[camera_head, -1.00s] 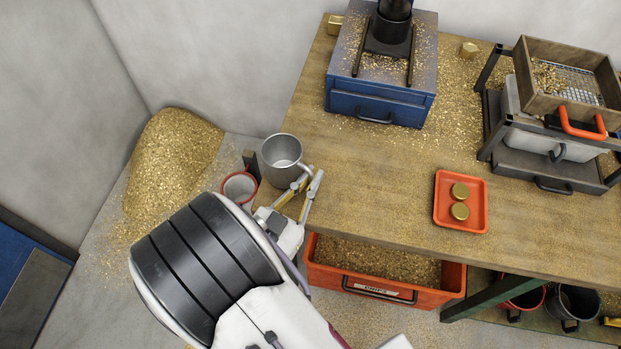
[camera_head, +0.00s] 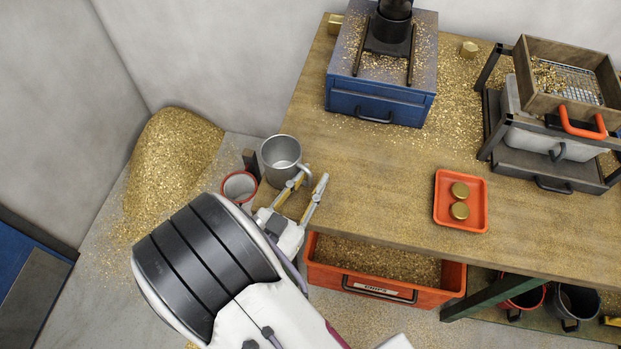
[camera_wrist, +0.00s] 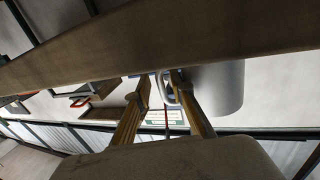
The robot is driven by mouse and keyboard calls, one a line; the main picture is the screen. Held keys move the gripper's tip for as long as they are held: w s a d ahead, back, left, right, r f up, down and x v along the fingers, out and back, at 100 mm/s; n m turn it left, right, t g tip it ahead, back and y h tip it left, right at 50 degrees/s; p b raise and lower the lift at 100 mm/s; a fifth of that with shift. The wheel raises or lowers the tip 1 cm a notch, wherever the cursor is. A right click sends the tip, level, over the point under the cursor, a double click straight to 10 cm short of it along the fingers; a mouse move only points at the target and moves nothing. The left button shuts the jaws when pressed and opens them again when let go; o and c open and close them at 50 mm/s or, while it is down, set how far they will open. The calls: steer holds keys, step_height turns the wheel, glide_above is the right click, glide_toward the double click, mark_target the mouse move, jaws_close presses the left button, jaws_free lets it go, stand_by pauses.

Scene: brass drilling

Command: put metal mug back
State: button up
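The grey metal mug (camera_head: 281,157) is at the left end of the workbench, open top up, with its handle toward the front right. In the wrist view the mug (camera_wrist: 222,88) is to the right, with its handle between my two fingers. My gripper (camera_head: 308,180) is open at the handle, its fingers apart and the mug not clamped. The wrist view also shows the spread fingers of my gripper (camera_wrist: 160,92). The mug's underside and what bears it are hidden in the head view.
A red-rimmed mug (camera_head: 240,187) is just left of the metal mug, beside a dark post (camera_head: 250,160). A red tray (camera_head: 461,225) with two brass pieces sits on the bench (camera_head: 375,170). An orange crate (camera_head: 380,290) is below the front edge. A blue machine (camera_head: 380,100) stands behind.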

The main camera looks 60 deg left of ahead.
steer(key=shift+r, duration=0.15)
steer(key=shift+s, duration=0.15)
steer(key=v, duration=1.1)
steer(key=shift+s+d, duration=0.2)
steer(key=shift+s, duration=0.15)
steer(key=shift+w, duration=0.1)
stand_by(0.6)
